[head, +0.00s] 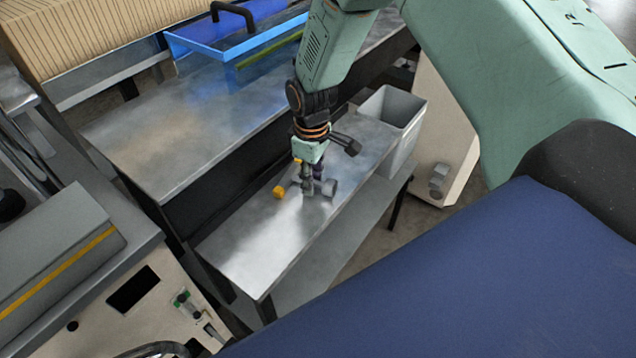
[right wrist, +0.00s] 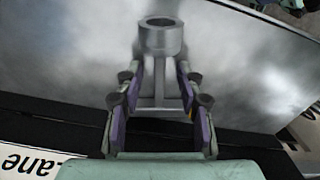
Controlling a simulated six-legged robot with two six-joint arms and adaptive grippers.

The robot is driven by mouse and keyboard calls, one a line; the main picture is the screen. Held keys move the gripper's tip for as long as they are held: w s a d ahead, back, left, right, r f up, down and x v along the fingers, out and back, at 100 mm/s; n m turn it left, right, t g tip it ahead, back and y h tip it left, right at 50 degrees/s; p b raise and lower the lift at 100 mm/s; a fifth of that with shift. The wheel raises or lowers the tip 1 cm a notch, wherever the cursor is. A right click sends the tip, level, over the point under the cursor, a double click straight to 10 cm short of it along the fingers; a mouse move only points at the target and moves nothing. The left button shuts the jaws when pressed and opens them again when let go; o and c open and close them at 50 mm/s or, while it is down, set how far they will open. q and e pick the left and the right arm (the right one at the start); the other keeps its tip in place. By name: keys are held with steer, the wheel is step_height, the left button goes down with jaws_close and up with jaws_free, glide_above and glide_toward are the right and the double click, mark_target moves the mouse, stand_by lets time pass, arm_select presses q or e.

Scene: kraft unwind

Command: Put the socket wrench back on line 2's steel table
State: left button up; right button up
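My right gripper (head: 314,188) points down over the narrow lower steel table (head: 262,232). In the right wrist view its fingers (right wrist: 160,70) lie along both sides of a grey metal piece with a round, hollow socket end (right wrist: 160,40), which looks like the socket wrench. The fingers appear closed on it. In the head view, grey metal (head: 331,187) shows beside the fingertips, just above or on the tabletop; I cannot tell which. A yellow piece (head: 278,192) shows left of the fingers; whether it belongs to the wrench is unclear. My left gripper is not in view.
A grey bin (head: 394,108) stands at the table's far end. A machine with a control panel (head: 140,300) stands at lower left. The table's near end is clear.

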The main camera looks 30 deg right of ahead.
steer(key=shift+s+r, duration=0.1)
steer(key=shift+c, duration=0.3)
steer(key=shift+w, duration=0.2)
steer(key=c, duration=0.6)
jaws_close()
steer(key=shift+s, duration=0.15)
